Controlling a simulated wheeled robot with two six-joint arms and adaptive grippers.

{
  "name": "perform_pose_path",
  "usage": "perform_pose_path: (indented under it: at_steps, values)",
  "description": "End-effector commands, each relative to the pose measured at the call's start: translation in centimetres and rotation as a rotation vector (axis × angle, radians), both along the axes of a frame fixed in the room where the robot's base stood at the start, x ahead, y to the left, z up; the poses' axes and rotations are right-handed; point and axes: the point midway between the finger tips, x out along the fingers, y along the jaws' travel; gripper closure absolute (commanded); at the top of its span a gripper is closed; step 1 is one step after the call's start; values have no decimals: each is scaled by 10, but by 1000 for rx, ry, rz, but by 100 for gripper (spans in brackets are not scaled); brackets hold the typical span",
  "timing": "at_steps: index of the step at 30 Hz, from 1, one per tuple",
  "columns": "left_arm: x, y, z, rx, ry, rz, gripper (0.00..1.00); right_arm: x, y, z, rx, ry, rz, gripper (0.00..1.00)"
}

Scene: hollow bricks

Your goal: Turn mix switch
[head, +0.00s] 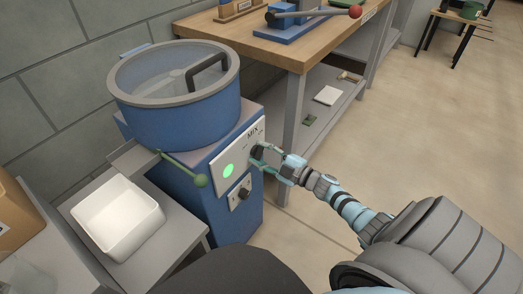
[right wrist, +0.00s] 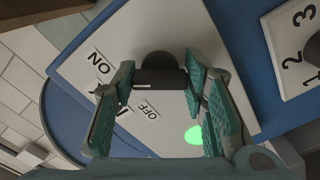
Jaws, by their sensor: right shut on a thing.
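The mix switch (right wrist: 157,64) is a black knob on the white panel (head: 222,158) of a blue mixer (head: 180,125). ON and OFF labels sit beside it in the right wrist view. A round green light (head: 228,171) glows on the same panel. My right gripper (head: 259,156) is at the switch, with its teal-padded fingers on either side of the knob in the right wrist view (right wrist: 161,80). It is shut on the knob. The fingers partly hide the knob in the head view. My left gripper is not in view.
A lower dial (head: 241,194) with numbers sits below the panel. A white bin (head: 118,222) stands on a grey stand at left. A wooden workbench (head: 297,49) is behind; open floor lies at right.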

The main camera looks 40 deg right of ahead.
Motion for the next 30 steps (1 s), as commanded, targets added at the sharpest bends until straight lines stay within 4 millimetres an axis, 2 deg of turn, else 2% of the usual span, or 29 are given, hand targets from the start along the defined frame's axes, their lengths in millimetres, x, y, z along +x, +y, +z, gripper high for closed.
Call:
perform_pose_path:
  at_steps: [1,5,13,16,20,27,30]
  values:
    - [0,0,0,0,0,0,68,0,0,-1,2,2,0,59]
    - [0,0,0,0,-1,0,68,0,0,-1,1,2,0,40]
    - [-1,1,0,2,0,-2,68,0,0,0,0,1,1,40]
    - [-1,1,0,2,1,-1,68,-7,-2,-1,-2,2,0,40]
    - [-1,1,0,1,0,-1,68,-33,-10,-2,-2,5,1,40]
    - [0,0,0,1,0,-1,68,-95,-28,-2,0,6,2,40]
    - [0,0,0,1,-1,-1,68,-110,-32,-1,0,4,2,40]
